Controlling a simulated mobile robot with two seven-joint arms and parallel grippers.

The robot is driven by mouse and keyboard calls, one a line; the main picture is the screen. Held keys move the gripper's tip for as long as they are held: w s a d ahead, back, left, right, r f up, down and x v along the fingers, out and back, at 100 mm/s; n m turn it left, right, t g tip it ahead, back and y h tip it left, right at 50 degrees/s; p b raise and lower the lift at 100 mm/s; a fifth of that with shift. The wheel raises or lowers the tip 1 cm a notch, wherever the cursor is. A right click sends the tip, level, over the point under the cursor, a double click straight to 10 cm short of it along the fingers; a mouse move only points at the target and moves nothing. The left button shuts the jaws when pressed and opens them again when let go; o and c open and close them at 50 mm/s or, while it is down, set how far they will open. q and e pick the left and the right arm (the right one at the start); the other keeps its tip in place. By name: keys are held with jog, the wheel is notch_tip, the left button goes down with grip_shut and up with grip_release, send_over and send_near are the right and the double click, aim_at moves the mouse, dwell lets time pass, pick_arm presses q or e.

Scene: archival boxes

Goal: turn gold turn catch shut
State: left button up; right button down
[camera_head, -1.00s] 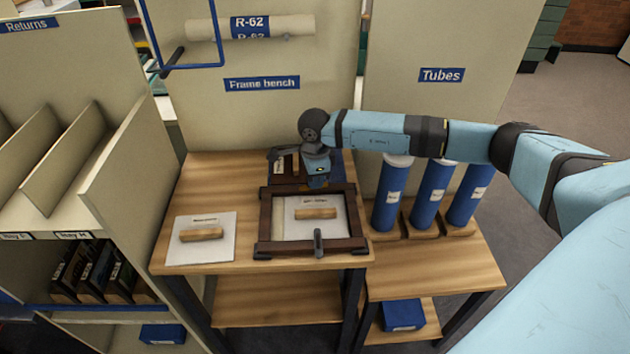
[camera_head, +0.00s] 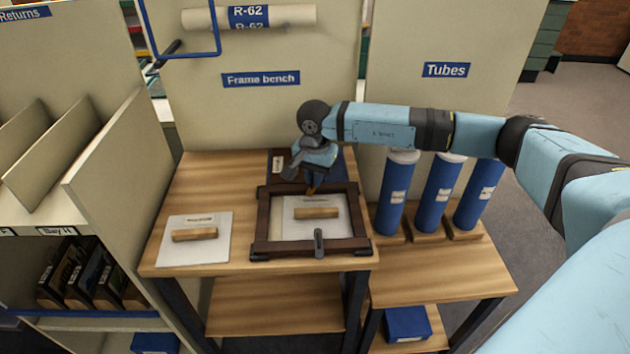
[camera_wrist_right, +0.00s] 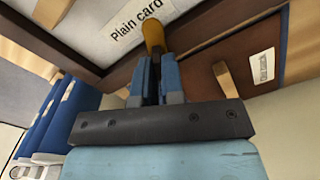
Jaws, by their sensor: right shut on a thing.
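The gold turn catch (camera_wrist_right: 153,35) is on the far bar of a dark wooden frame (camera_head: 262,225). In the wrist view it shows between my right fingertips, with its rounded end pointing over the "Plain card" panel (camera_wrist_right: 135,28). My right gripper (camera_head: 312,186) is shut on this catch and hides most of it in the head view. The pale panel (camera_head: 290,230) lies inside the frame and has a wooden handle (camera_head: 316,213). A grey catch (camera_head: 318,241) sits on the frame's near bar, pointing across it toward the panel. My left gripper is out of view.
A white panel with a wooden handle (camera_head: 194,235) lies left of the frame on the bench (camera_head: 190,185). A dark board (camera_head: 280,162) lies behind the frame. Several blue tubes (camera_head: 432,195) stand close on the right. A partition (camera_head: 270,120) rises behind the bench.

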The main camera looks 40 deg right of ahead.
jog(key=shift+n+b, duration=0.35)
jog(key=shift+n, duration=1.25)
jog(key=shift+n+b, duration=0.55)
jog(key=shift+n, duration=0.15)
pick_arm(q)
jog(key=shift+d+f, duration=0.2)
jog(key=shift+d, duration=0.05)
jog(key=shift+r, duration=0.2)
pick_arm(e)
jog(key=shift+w+n, duration=0.1)
jog(key=shift+n, duration=0.2)
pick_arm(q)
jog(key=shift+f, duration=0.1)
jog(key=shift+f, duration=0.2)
pick_arm(e)
jog(key=c, duration=1.2)
grip_release()
jog(key=shift+c, duration=0.2)
jog(key=shift+r, duration=0.1)
